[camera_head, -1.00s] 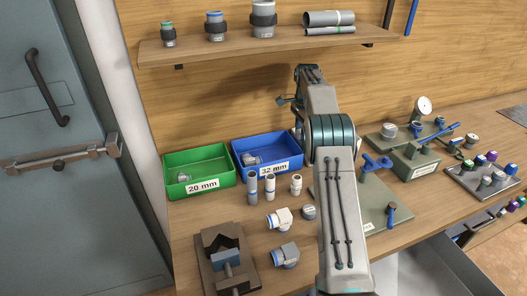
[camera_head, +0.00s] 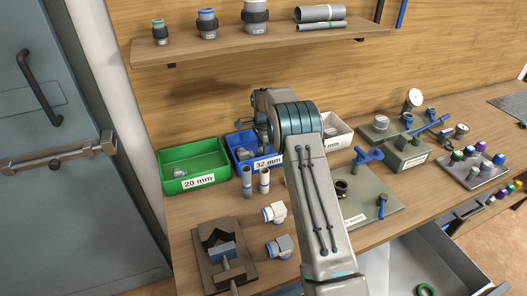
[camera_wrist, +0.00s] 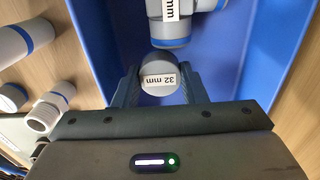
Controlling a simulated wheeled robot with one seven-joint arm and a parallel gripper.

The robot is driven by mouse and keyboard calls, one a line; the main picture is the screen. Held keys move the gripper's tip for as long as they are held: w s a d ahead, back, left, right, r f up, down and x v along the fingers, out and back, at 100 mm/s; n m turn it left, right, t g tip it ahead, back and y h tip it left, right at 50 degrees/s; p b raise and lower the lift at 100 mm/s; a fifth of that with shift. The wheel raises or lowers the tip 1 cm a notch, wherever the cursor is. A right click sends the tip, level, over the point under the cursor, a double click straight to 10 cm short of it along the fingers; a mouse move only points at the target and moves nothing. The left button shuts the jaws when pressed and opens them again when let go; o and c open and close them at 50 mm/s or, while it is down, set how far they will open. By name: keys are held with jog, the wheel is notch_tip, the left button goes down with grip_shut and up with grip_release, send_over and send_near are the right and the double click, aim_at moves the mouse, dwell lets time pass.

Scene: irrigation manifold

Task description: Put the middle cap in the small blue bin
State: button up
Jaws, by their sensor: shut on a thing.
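My gripper (camera_wrist: 159,84) is shut on a round grey cap (camera_wrist: 158,72) labelled 32 mm, in the wrist view. The cap is held over the inside of the blue bin (camera_wrist: 228,72); I cannot tell whether it touches the floor of the bin. A grey fitting with blue collars (camera_wrist: 172,32), also labelled 32 mm, lies in the bin just beyond the cap. In the head view the blue bin (camera_head: 268,164) stands at the back of the bench, partly covered by my arm. My fingers and the held cap are hidden there.
A green 20 mm bin (camera_head: 197,181) stands left of the blue one, and a white bin (camera_head: 338,131) right of it. Upright pipe pieces (camera_head: 247,182) stand close in front. A vise (camera_head: 223,255) and elbow fittings (camera_head: 279,247) are nearer. A shelf (camera_head: 350,32) runs above.

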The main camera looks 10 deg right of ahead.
jog(key=shift+f, duration=1)
jog(key=shift+f, duration=0.1)
jog(key=o, duration=1)
jog(key=shift+c, duration=0.2)
notch_tip(320, 180, up, 12)
jog(key=b, duration=0.1)
jog(key=shift+b, duration=0.3)
